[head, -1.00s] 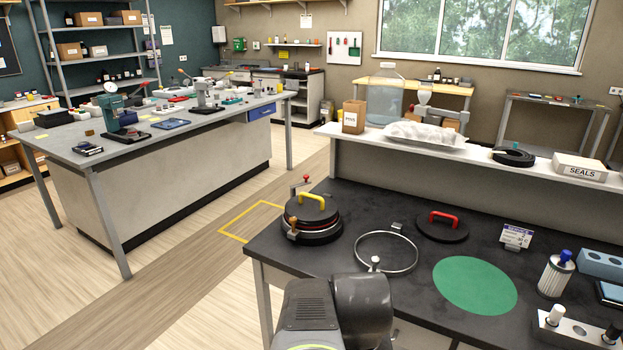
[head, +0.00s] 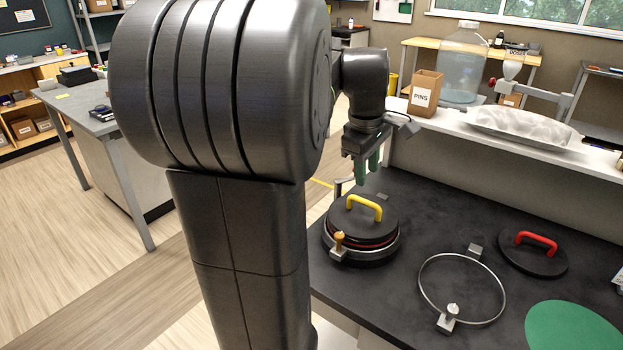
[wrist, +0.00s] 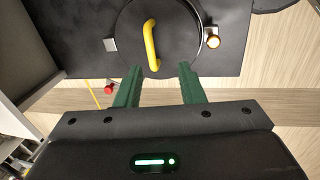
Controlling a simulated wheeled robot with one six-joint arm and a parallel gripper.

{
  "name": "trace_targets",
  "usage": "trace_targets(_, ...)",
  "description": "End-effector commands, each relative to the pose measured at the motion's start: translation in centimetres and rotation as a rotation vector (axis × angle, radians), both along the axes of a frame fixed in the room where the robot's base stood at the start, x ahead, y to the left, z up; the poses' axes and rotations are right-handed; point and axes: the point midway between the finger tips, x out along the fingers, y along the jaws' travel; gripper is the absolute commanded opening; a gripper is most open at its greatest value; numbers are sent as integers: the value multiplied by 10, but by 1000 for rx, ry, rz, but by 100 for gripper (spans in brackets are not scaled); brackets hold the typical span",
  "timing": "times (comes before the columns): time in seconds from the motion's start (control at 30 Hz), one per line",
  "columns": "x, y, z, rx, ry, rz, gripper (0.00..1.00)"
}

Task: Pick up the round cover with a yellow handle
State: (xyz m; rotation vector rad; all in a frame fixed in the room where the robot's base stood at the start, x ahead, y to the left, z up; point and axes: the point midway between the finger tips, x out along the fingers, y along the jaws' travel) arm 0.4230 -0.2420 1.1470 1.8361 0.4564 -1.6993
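The round black cover (head: 375,222) with a yellow handle (head: 364,207) sits on a round port on the dark bench. In the wrist view the cover (wrist: 178,40) lies beyond my fingertips, its yellow handle (wrist: 151,45) running between them and curving over the cover. My gripper (head: 368,170) is above and behind the cover in the head view, green fingers pointing down. In the wrist view my gripper (wrist: 160,69) has its two green fingers wide apart with nothing between them. The fingers do not touch the handle.
An orange-topped clamp (head: 339,242) stands at the port's front edge. A metal ring (head: 463,256), a black cover with a red handle (head: 532,253) and a green disc (head: 572,330) lie to the right. A raised shelf (head: 450,119) holding a PINS box (head: 424,92) runs behind.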

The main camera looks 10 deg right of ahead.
Motion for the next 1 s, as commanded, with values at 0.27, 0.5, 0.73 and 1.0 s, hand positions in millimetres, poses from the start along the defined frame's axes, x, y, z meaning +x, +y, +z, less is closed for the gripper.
trace_targets(0.27, 7, -17, -13, -11, 13, 35, 35)
trace_targets(0.5, 13, -23, -59, -10, 12, 34, 35)
trace_targets(0.73, 16, -26, -78, -12, 9, 34, 35)
trace_targets(1.0, 24, -29, -113, -11, 11, 35, 35)
